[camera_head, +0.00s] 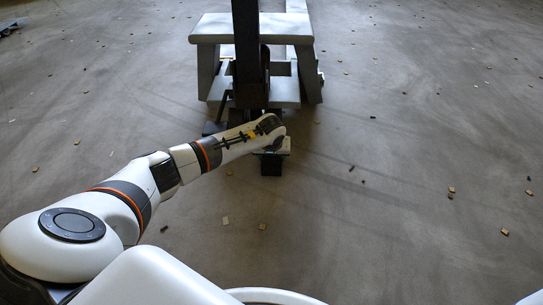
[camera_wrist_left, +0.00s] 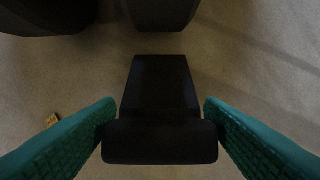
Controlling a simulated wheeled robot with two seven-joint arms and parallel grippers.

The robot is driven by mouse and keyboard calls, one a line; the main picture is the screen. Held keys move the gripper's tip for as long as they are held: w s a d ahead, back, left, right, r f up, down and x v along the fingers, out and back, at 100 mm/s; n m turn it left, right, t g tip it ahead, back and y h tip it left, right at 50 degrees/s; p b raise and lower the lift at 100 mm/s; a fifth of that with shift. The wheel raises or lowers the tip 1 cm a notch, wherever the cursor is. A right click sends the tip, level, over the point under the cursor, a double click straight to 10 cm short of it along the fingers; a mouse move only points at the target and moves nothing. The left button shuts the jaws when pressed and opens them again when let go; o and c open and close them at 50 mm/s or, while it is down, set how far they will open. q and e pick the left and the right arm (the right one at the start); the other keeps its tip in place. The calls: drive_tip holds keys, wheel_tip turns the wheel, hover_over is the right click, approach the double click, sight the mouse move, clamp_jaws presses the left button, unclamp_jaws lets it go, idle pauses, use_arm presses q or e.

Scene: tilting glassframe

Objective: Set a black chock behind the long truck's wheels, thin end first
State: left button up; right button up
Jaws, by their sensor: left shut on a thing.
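My left gripper (camera_head: 272,150) is low over the floor in front of the truck (camera_head: 252,27). In the left wrist view its green-padded fingers (camera_wrist_left: 160,128) are shut on the thick, bar-like end of a black chock (camera_wrist_left: 160,88). The chock's flat part points up the picture, away from the gripper. In the head view the chock (camera_head: 271,168) shows as a dark block below the gripper. A dark rounded shape (camera_wrist_left: 45,14), perhaps a wheel, and a dark block (camera_wrist_left: 162,12) lie beyond the chock, with bare floor between. My forearm hides part of the truck's base. My right gripper is out of view.
A grey trestle-like stand (camera_head: 211,70) with splayed legs surrounds the truck's dark upright. Small tan and dark chips (camera_head: 505,232) are scattered on the concrete floor. The floor to the right is otherwise open.

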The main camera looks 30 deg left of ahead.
use_arm(q)
drive_tip(key=o, duration=1.8)
drive_tip(key=shift+f, duration=0.1)
